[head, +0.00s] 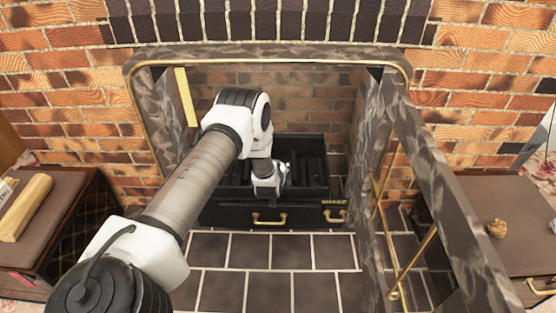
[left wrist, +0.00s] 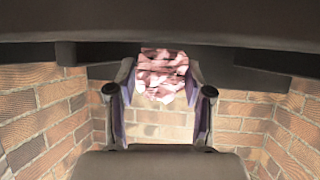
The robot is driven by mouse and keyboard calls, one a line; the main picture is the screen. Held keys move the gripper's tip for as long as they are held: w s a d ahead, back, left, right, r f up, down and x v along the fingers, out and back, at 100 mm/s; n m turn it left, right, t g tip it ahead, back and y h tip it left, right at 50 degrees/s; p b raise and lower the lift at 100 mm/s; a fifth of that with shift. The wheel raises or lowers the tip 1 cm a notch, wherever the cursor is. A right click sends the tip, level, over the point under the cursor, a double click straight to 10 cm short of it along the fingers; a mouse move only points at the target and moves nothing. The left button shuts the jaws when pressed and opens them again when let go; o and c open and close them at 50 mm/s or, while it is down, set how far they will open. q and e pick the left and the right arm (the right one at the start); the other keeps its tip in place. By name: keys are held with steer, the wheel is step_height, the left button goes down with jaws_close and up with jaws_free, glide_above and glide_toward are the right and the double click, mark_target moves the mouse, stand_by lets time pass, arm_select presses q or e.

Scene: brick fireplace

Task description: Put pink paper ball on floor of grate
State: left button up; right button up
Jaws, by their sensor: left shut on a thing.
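The black grate (head: 225,213) stands inside the brick fireplace, with dark bars across it and brass handles on its front. My left arm reaches through the opening, and its wrist is over the grate. In the left wrist view the pink paper ball (left wrist: 162,68), crumpled, is between the two fingertips of my left gripper (left wrist: 161,88), which is shut on it. The ball and the fingertips are hidden behind the wrist in the head view. How high the ball is above the grate floor I cannot tell. My right gripper is not in view.
A marbled door (head: 440,185) with brass trim stands open at the right of the opening. Brown cabinets flank the hearth, the left one bearing wood pieces (head: 25,207), the right one a small tan lump (head: 497,228). The tiled hearth (head: 270,252) in front is clear.

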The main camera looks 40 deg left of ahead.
arm_select(q)
step_height(320, 180, down, 4)
steer(key=shift+r+b, duration=0.1)
steer(key=shift+b, duration=0.8)
steer(key=shift+c, duration=0.2)
steer(key=o, duration=0.5)
